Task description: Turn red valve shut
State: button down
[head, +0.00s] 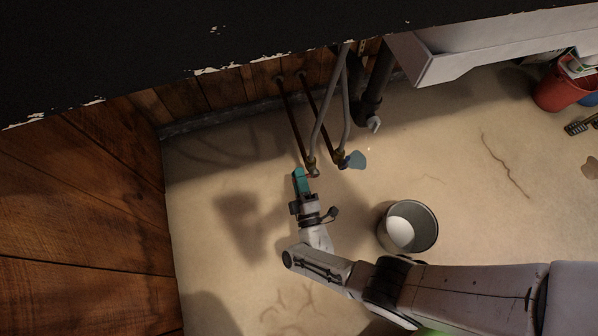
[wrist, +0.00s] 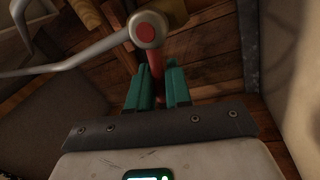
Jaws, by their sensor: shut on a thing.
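The red valve shows in the wrist view as a red handle (wrist: 155,58) below a round grey fitting with a red centre (wrist: 146,31). In the head view, the red valve (head: 314,173) is a small red spot at the pipe end, mostly hidden by my gripper. My gripper (head: 301,176) has teal fingers, which also show in the wrist view (wrist: 158,85). They are close together on either side of the red handle and shut on it. A blue valve handle (head: 357,160) stands just to the right on the neighbouring pipe, apart from my gripper.
A metal bucket (head: 432,238) stands right of my gripper. A red bucket (head: 562,92) stands far right. Floor to the left is clear.

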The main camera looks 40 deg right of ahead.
jog(key=shift+f+n+y, duration=0.3)
jog(key=shift+f+n, duration=0.15)
jog(key=shift+n, duration=0.45)
jog(key=c, duration=1.2)
grip_release()
jog(key=shift+a, duration=0.1)
jog(key=shift+s, duration=0.1)
jog(key=v, duration=1)
jog(key=shift+s+f, duration=0.2)
jog(key=shift+s, duration=0.1)
